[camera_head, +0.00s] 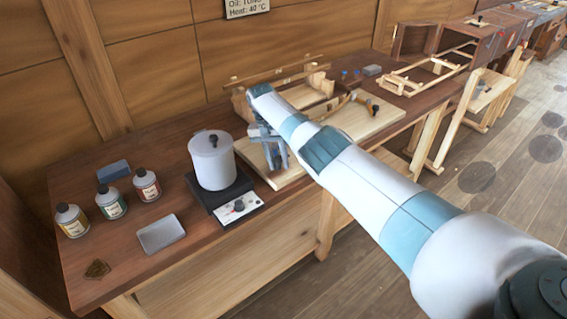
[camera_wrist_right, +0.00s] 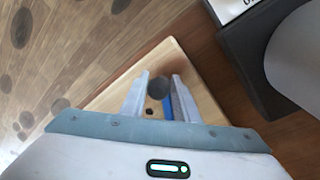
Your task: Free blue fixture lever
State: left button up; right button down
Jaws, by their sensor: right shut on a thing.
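My right gripper (camera_head: 276,158) is low over the near left corner of the pale wooden fixture board (camera_head: 352,122), just right of the white pot. In the right wrist view its two fingers (camera_wrist_right: 157,82) stand on either side of a dark round knob (camera_wrist_right: 158,88), shut on it. A blue strip (camera_wrist_right: 168,107), seemingly part of the blue fixture lever, shows beside the knob between the fingers. In the head view the gripper and arm hide the lever. My left gripper is not in view.
A white pot (camera_head: 212,164) stands on a dark hot plate (camera_head: 222,192), close left of the gripper. Several bottles (camera_head: 112,202), a blue block (camera_head: 113,171) and a grey tray (camera_head: 161,233) are further left. Wooden frames (camera_head: 430,72) stand along the bench at the back right.

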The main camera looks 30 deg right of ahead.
jog(key=shift+w+a+r+m+b, duration=0.1)
jog(key=shift+w+a+m+b, duration=0.25)
jog(key=shift+m, duration=0.35)
jog(key=shift+w+a+r+m, duration=0.1)
jog(key=shift+w+a+m, duration=0.05)
jog(key=shift+a+m, duration=0.15)
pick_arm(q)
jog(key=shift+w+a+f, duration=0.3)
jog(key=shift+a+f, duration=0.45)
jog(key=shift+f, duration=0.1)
pick_arm(e)
jog(key=shift+r, duration=0.1)
jog(key=c, duration=1.4)
grip_release()
jog(key=shift+c, duration=0.2)
jog(key=shift+f, duration=0.2)
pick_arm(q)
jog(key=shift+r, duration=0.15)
pick_arm(e)
jog(key=shift+a+r, duration=0.1)
jog(key=shift+r, duration=0.05)
